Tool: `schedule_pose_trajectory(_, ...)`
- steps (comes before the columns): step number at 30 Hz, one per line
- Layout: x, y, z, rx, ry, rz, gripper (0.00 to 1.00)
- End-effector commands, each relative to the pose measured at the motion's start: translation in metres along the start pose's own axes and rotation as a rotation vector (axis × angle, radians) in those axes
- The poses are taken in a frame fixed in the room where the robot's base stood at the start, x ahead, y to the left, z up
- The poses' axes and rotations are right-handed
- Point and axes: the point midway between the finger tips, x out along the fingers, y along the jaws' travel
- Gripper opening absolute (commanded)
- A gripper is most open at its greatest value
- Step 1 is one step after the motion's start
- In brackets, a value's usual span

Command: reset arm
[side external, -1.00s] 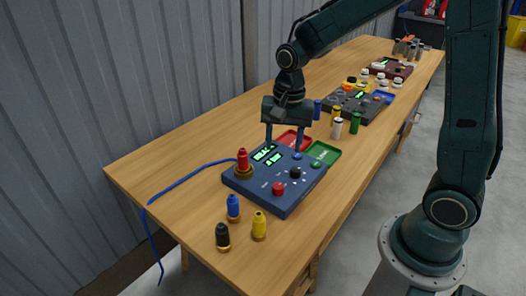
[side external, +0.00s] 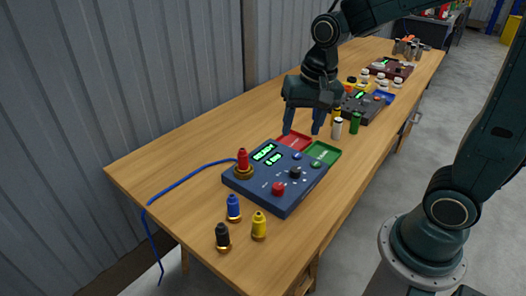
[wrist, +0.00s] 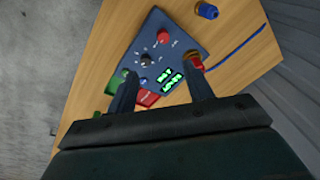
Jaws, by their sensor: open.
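My gripper (side external: 302,130) is open and empty, raised above the far end of a blue control box (side external: 262,190) on the wooden table. In the wrist view its two fingers (wrist: 160,92) are spread apart with the box (wrist: 165,42) beyond them. The box has lit green displays (side external: 268,155), a red knob (side external: 278,188) and a black knob (side external: 295,172). A red fitting (side external: 243,162) stands upright in a brass ring at its left corner. A red tray (side external: 294,140) and a green tray (side external: 323,153) lie behind the box.
Blue (side external: 233,207), black (side external: 222,236) and yellow (side external: 259,225) fittings stand at the near table end. A blue cable (side external: 190,176) hangs over the left edge. Small bottles (side external: 337,127) and a second dark box (side external: 368,108) stand farther back. A corrugated wall (side external: 180,70) runs behind the table.

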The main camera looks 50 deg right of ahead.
Motion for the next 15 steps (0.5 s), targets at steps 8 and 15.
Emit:
schedule_pose_trajectory(8, -0.040, 0.020, 0.029, -0.219, 0.090, -0.051, 0.51)
schedule_pose_trajectory(15, -0.065, 0.040, 0.056, -0.407, 0.173, -0.080, 0.51)
